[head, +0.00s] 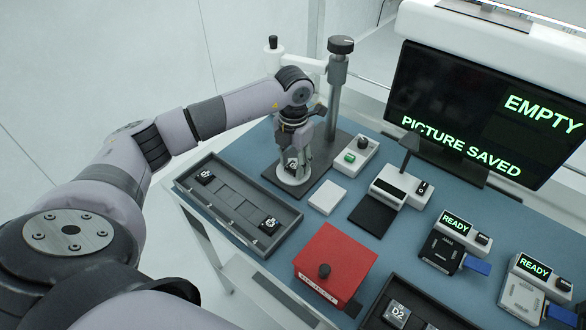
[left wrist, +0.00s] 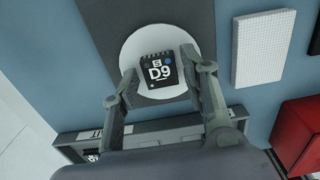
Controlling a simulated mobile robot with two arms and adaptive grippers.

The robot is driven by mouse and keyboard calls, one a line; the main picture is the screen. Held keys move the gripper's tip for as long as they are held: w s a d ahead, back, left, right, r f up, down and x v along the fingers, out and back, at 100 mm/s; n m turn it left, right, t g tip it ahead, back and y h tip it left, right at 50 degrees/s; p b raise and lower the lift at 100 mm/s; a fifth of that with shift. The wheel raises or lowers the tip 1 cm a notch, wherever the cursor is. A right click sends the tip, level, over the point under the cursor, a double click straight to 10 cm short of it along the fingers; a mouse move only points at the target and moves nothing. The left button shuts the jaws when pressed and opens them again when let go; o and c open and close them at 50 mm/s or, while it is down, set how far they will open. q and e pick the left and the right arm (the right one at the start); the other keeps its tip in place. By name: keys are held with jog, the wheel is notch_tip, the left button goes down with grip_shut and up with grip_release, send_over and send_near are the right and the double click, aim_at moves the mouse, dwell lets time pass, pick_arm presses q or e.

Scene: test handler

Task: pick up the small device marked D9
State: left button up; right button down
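The small black device marked D9 (left wrist: 159,71) lies on a round white plate (left wrist: 133,50) in the left wrist view. In the head view the device (head: 292,164) shows small on the white plate (head: 291,182) of the stand, partly behind my gripper. My left gripper (left wrist: 157,90) is open, its two fingers on either side of the near part of the device, with gaps between them and it. In the head view the left gripper (head: 298,165) points down over the plate. I cannot tell its exact height above the plate. My right gripper is not in view.
The stand's post (head: 335,85) rises behind the plate. A grey tray (head: 225,217) with small devices lies in front. A white block (head: 327,197), a red box (head: 334,262) and a monitor (head: 480,110) reading "EMPTY" and "PICTURE SAVED" are to the right.

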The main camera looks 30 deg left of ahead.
aim_at(294, 166)
pick_arm(q)
jog(key=c, duration=0.8)
jog(key=shift+o, duration=0.2)
jog(key=shift+r+p, duration=1.6)
jog(key=shift+r, duration=0.95)
